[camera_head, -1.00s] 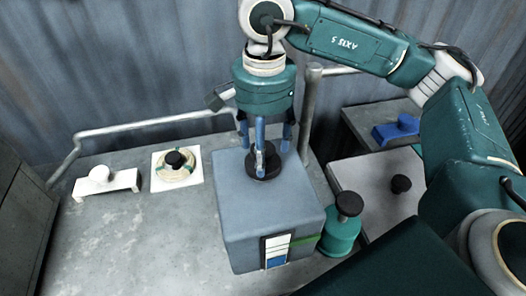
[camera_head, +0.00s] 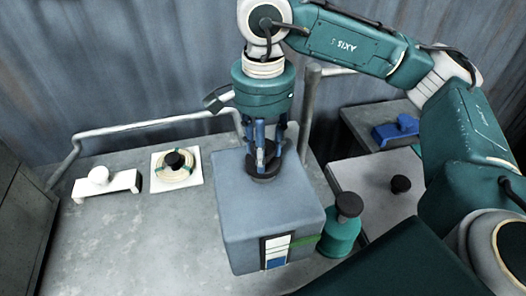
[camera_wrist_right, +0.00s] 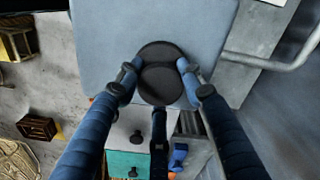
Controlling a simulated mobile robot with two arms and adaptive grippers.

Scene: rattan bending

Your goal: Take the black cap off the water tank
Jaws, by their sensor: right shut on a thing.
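The water tank (camera_head: 270,220) is a grey-blue box on the grey table, and its top also shows in the wrist view (camera_wrist_right: 105,35). The black cap (camera_wrist_right: 160,86) is between the fingertips of my right gripper (camera_head: 268,158), over the tank's top. My right gripper is shut on the cap from above with its blue fingers, which partly hide it in the head view. A second dark round shape (camera_wrist_right: 160,53) overlaps the cap in the wrist view. I cannot tell how far the cap is from the tank. My left gripper is not in view.
A teal bottle with a black top (camera_head: 341,236) stands right of the tank. A white square plate with a black-topped round piece (camera_head: 192,178) and a white bracket (camera_head: 126,182) lie to the left. A metal rail (camera_head: 150,127) runs behind. The table's front left is clear.

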